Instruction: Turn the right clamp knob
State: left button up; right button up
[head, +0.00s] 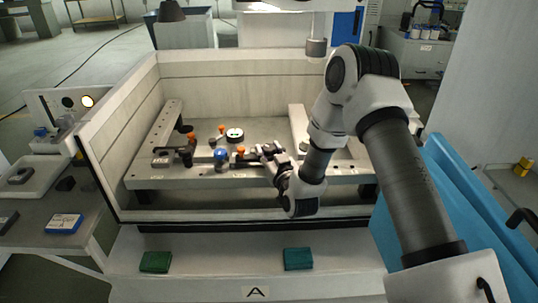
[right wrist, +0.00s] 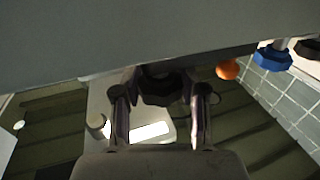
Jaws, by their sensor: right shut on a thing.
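My right gripper (head: 264,153) reaches into the machine tank from the right, low over the work frame. In the right wrist view its two fingers (right wrist: 160,104) stand on either side of a dark lobed knob, the right clamp knob (right wrist: 162,90), and are shut on it. In the head view the gripper hides this knob. A dark clamp with an orange tip (head: 240,151) lies just left of the gripper. Another dark clamp (head: 180,156) with an orange part (head: 191,137) sits further left on the frame. My left gripper is not in view.
A blue knob (head: 221,154) stands between the two clamps; a blue part (right wrist: 271,59) also shows in the right wrist view. A round black-and-white part (head: 234,135) lies behind. The tank's walls (head: 240,76) enclose the frame. Green (head: 155,262) and teal (head: 298,259) blocks lie in front.

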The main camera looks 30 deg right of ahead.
aim_at(269, 147)
jog(key=m+g+h+b, duration=0.1)
jog(key=m+h+b, duration=0.1)
jog(key=h, duration=0.1)
jog(key=shift+w+a+f, duration=0.1)
jog(key=shift+a+f, duration=0.05)
jog(key=m+g+h+b, duration=0.1)
jog(key=m+h, duration=0.1)
jog(key=h, duration=0.1)
jog(key=shift+g, duration=0.3)
jog(key=m+g+h+b, duration=0.1)
jog(key=m+g+h, duration=0.1)
jog(key=h, duration=0.1)
jog(key=shift+m+g, duration=0.4)
jog(key=m+g+h, duration=0.2)
jog(key=g, duration=0.1)
jog(key=m+g+h, duration=0.1)
jog(key=m+g, duration=0.2)
jog(key=shift+r+g+h, duration=0.2)
jog(key=shift+g+h, duration=0.2)
jog(key=o, duration=1.2)
jog(key=shift+b, duration=0.3)
jog(key=shift+c, duration=0.2)
notch_tip(269, 147, up, 10)
